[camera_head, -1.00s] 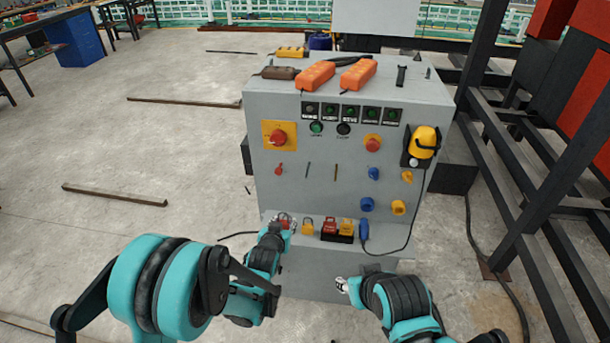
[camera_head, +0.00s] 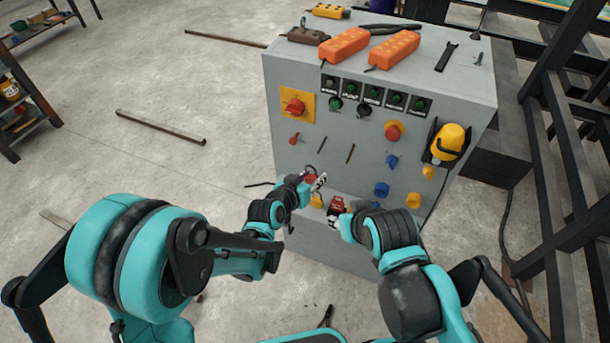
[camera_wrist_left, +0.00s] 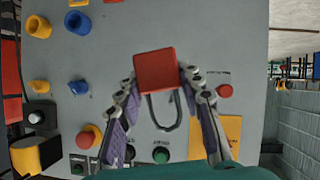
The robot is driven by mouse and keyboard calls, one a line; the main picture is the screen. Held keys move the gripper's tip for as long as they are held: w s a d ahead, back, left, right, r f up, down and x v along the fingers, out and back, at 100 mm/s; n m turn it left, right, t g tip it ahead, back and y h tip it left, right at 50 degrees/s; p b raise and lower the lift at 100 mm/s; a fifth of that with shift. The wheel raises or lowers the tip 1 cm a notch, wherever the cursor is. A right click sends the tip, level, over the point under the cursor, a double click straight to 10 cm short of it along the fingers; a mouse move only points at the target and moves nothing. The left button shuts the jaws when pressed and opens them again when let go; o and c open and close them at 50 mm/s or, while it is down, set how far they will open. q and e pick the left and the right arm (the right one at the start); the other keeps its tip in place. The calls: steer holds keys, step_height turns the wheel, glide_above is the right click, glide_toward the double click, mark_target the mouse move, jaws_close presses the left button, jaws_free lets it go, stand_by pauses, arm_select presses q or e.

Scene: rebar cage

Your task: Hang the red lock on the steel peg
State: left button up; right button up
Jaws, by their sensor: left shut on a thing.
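The red lock (camera_wrist_left: 156,71) is held between the fingers of my left gripper (camera_wrist_left: 160,95), its grey shackle bare and pointing down in the left wrist view. In the head view the left gripper (camera_head: 318,183) and the lock (camera_head: 310,178) are in front of the cabinet's face, just above the ledge. A thin dark steel peg (camera_head: 321,144) sticks out of the panel above the gripper, with a brass-coloured peg (camera_head: 350,153) to its right. The steel peg is not clearly seen in the wrist view. My right gripper (camera_head: 342,221) is by the ledge; its finger gap is unclear.
The grey cabinet (camera_head: 285,100) carries knobs, buttons and a yellow-black device (camera_head: 448,143). A yellow lock (camera_head: 317,202) and another red lock (camera_head: 337,204) are on the ledge. Orange boxes (camera_head: 345,45) lie on top. Dark steel frames (camera_head: 565,150) stand at right.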

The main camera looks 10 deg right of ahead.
arm_select(q)
steer(key=shift+w+d, duration=0.1)
steer(key=shift+w, duration=0.35)
steer(key=shift+w+d+f, duration=0.1)
steer(key=shift+w+d, duration=0.35)
steer(key=w+d+f, duration=0.1)
steer(key=w+d, duration=0.3)
steer(key=w, duration=0.2)
stand_by(0.5)
steer(key=o, duration=1.3)
steer(key=shift+d, duration=0.1)
